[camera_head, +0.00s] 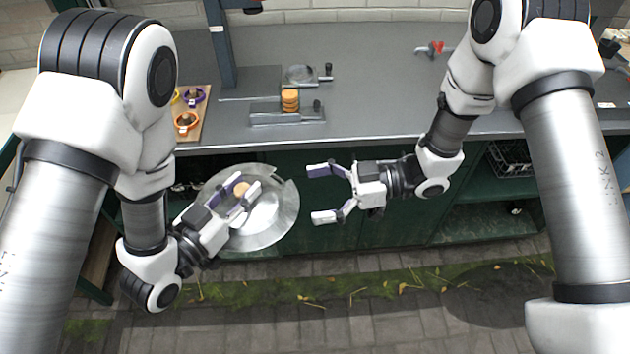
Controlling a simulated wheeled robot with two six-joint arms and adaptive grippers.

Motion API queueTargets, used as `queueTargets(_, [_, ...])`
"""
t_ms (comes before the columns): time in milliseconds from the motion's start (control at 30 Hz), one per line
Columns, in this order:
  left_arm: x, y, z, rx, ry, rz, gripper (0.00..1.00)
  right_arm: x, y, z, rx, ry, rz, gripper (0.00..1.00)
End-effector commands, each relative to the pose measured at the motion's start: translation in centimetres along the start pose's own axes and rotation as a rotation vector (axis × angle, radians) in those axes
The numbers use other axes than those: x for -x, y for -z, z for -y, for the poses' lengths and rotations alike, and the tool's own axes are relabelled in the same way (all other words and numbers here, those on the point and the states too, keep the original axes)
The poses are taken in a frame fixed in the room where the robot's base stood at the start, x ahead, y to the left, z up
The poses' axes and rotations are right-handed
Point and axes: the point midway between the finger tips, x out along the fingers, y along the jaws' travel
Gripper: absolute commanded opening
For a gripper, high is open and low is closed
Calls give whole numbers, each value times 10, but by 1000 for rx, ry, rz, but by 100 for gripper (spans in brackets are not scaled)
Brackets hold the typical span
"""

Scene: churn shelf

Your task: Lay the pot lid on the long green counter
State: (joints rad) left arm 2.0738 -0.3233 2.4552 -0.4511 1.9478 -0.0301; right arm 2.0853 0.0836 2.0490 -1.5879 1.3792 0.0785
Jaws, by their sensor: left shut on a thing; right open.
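The pot lid (268,215) is a round, shiny metal disc with a tan knob (241,188). It is held in the air in front of the counter's cabinets. My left gripper (245,187) is shut on the lid at its knob, and its fingers and wrist hide part of the lid's left side. My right gripper (318,194) is open and empty, a little to the right of the lid, with its fingers pointing left. The long counter (380,95) has a grey top and dark green cabinet fronts, and runs across the view behind both grippers.
A blue post (220,45) rises at the left. The counter's middle right is clear.

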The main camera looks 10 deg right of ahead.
Motion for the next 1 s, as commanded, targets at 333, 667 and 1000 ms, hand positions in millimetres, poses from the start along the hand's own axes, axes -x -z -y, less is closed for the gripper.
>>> queueTargets(333, [0, 0, 0, 0, 0, -1, 0, -28, 18, -7, 43, -8, 1, 100])
queueTargets(667, [0, 0, 0, 0, 0, -1, 0, -100, 18, -8, 42, -11, 1, 100])
queueTargets(1000, [0, 0, 0, 0, 0, -2, 0, -118, 18, -10, 40, -16, -1, 100])
